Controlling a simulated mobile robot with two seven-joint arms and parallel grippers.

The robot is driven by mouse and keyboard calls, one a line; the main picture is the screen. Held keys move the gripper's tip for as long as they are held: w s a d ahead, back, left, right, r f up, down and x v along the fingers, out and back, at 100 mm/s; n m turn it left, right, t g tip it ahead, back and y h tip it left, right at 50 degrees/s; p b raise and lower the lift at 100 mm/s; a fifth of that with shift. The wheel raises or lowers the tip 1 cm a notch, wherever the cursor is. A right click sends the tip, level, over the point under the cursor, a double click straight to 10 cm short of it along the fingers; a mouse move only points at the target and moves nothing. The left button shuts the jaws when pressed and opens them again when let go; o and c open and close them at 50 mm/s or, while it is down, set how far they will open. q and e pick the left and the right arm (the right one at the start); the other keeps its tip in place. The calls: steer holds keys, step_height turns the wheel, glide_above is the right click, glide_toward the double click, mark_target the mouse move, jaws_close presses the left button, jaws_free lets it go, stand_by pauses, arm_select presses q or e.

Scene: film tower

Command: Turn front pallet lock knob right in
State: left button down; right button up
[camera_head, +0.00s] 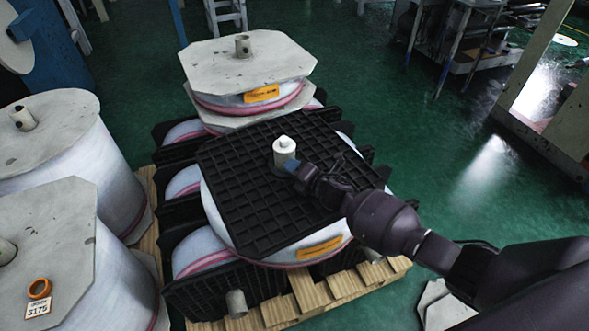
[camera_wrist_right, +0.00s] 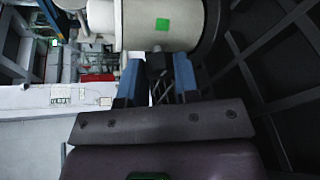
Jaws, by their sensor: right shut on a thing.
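A pale cylindrical knob (camera_head: 285,153) with a narrower top stands upright in the black grid pallet (camera_head: 235,190) on top of the front film stack. In the right wrist view the knob (camera_wrist_right: 187,22) fills the top middle and bears a green square mark. My left gripper is in neither view.
Another film stack (camera_head: 245,65) with a pale octagonal board stands behind. Large white film rolls (camera_head: 110,165) stand at the left, one with an orange ring (camera_head: 39,288) on top. Wooden pallet slats (camera_head: 335,288) show in front.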

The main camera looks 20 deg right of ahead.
steer(key=o, duration=0.9)
steer(key=shift+s+d+r, duration=0.15)
steer(key=shift+s+d, duration=0.05)
steer(key=shift+s, duration=0.2)
steer(key=p+v, duration=0.1)
steer(key=v, duration=0.3)
steer(key=shift+s+r, duration=0.1)
steer(key=p+v, duration=0.1)
steer(key=v, duration=0.4)
steer(key=shift+s, duration=0.2)
steer(key=shift+s+d, duration=0.1)
steer(key=shift+s, duration=0.05)
